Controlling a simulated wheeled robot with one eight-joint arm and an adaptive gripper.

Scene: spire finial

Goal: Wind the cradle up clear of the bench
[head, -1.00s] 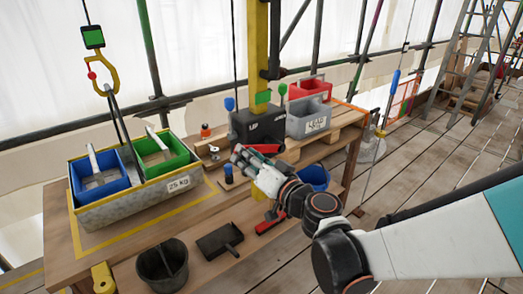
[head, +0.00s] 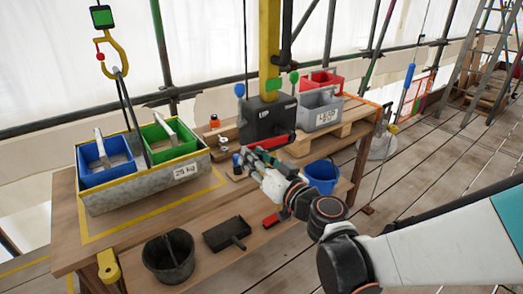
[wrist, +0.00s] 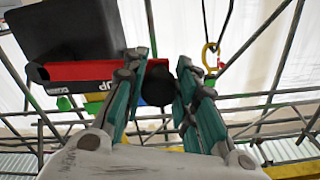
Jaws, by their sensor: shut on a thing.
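The cradle (head: 150,190) is a grey trough with a yellow rim and a "25 KG" label, at the left of the bench. It holds a blue bin (head: 105,163) and a green bin (head: 168,143). A yellow hook (head: 115,50) with dark slings is above it; I cannot tell whether its underside touches the bench. The dark winch box (head: 267,118) sits at the yellow post, with a red crank arm (wrist: 85,71). My gripper (head: 245,157) is at the crank. In the wrist view its fingers (wrist: 160,82) are shut around the black crank knob (wrist: 157,86).
The wooden bench (head: 190,222) has a yellow outline around the cradle. A black bucket (head: 168,258), a dark dustpan-like tray (head: 226,233) and a blue bucket (head: 321,176) stand lower in front. A grey bin (head: 320,112) and red bin (head: 322,82) are behind the winch.

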